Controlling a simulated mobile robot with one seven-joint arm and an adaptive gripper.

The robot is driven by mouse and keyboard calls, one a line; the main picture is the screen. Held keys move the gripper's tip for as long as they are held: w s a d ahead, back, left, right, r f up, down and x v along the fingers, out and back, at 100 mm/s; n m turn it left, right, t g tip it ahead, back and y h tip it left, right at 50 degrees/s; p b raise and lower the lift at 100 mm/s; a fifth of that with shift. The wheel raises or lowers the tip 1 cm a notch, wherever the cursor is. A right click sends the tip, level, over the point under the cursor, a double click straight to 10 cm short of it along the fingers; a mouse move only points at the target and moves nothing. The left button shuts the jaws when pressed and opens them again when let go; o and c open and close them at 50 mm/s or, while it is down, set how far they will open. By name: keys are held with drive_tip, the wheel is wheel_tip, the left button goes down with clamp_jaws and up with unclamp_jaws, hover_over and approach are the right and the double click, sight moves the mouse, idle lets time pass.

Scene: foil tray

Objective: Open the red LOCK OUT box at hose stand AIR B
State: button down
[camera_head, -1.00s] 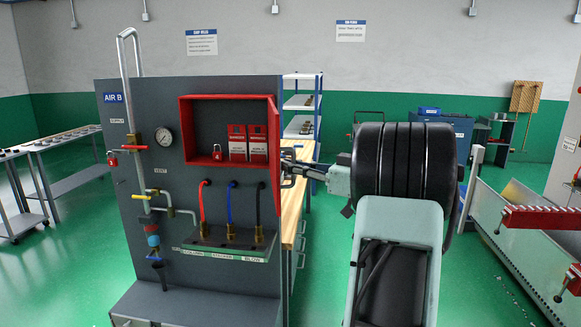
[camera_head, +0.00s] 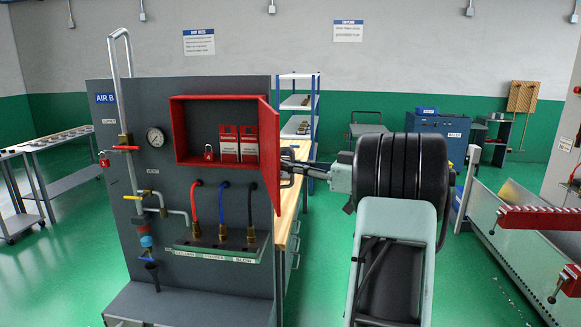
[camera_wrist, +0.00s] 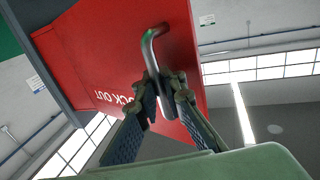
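The red LOCK OUT box (camera_head: 222,98) is mounted on the grey stand marked AIR B (camera_head: 105,98). Its red door (camera_head: 268,150) stands swung out at the right side, leaving the box interior uncovered. A red padlock (camera_head: 208,153) and red-and-white tags (camera_head: 238,143) hang inside. My gripper (camera_head: 289,170) is at the door's outer face. In the wrist view, its fingers (camera_wrist: 164,88) are closed around the bent grey metal handle (camera_wrist: 150,52) of the door (camera_wrist: 110,60), which bears upside-down LOCK OUT lettering.
Red, blue and black hoses (camera_head: 222,205) rise from a panel below the box. A wooden-topped bench (camera_head: 293,200) and shelves (camera_head: 298,105) stand behind the door. A metal trough with red clamps (camera_head: 545,218) is at the right.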

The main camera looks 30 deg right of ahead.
drive_tip(key=c, duration=2.3)
unclamp_jaws()
drive_tip(key=shift+s+f, duration=0.15)
drive_tip(key=shift+f, duration=0.05)
drive_tip(key=shift+c, duration=0.2)
drive_tip(key=shift+r, duration=0.15)
drive_tip(key=shift+s+d, duration=0.1)
drive_tip(key=v, duration=1.2)
